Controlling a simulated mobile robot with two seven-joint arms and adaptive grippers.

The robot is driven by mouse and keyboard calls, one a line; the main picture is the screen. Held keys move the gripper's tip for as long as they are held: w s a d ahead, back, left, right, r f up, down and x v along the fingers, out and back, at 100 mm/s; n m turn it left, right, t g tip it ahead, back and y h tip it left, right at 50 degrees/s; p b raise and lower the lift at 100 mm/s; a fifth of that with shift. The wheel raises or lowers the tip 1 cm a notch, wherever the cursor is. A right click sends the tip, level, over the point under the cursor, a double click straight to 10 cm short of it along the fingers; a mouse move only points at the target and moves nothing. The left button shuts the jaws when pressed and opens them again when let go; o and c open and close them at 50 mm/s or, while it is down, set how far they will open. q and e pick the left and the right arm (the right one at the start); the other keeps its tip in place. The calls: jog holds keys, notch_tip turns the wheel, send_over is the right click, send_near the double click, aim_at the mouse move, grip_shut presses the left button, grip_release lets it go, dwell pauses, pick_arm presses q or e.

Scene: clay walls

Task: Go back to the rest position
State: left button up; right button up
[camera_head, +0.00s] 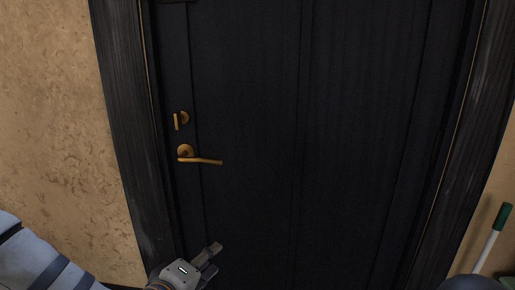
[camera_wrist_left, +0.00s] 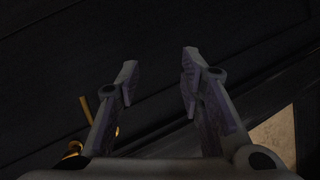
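My left gripper (camera_head: 212,258) is at the bottom of the head view, in front of the lower left part of a black door (camera_head: 270,130). It is below the brass lever handle (camera_head: 205,160) and apart from it. In the left wrist view the two fingers (camera_wrist_left: 158,75) are spread with nothing between them. Brass hardware (camera_wrist_left: 85,120) shows beside the left finger there, partly hidden by it. My right gripper is not in view.
A brass lock (camera_head: 182,120) sits above the handle. The dark frame (camera_head: 130,110) surrounds the door, which looks closed. Clay-coloured wall (camera_head: 50,110) lies to the left. A white stick with a green grip (camera_head: 502,217) stands at the lower right.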

pick_arm(q)
jog(key=s+f+m+g+p, duration=0.1)
jog(key=s+f+m+g, duration=0.25)
jog(key=s+f, duration=0.55)
jog(key=s+f+m+g+p, duration=0.15)
jog(key=s+f+g, duration=0.35)
jog(key=s, duration=0.8)
jog(key=s+a+m+g+y+p, duration=0.1)
jog(key=s+a+m+g+y, duration=0.1)
jog(key=s, duration=1)
jog(key=s+a+f+m+g+y, duration=0.1)
jog(key=s+a+g, duration=0.4)
jog(key=s, duration=0.7)
jog(key=a+m+y, duration=0.1)
jog(key=a+m, duration=0.1)
jog(key=shift+s+a+m+p, duration=0.3)
jog(key=shift+p, duration=0.05)
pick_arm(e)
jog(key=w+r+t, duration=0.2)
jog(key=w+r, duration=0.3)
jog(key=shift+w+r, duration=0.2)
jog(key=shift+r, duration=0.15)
pick_arm(q)
jog(key=shift+w+g, duration=0.1)
jog(key=shift+g, duration=0.15)
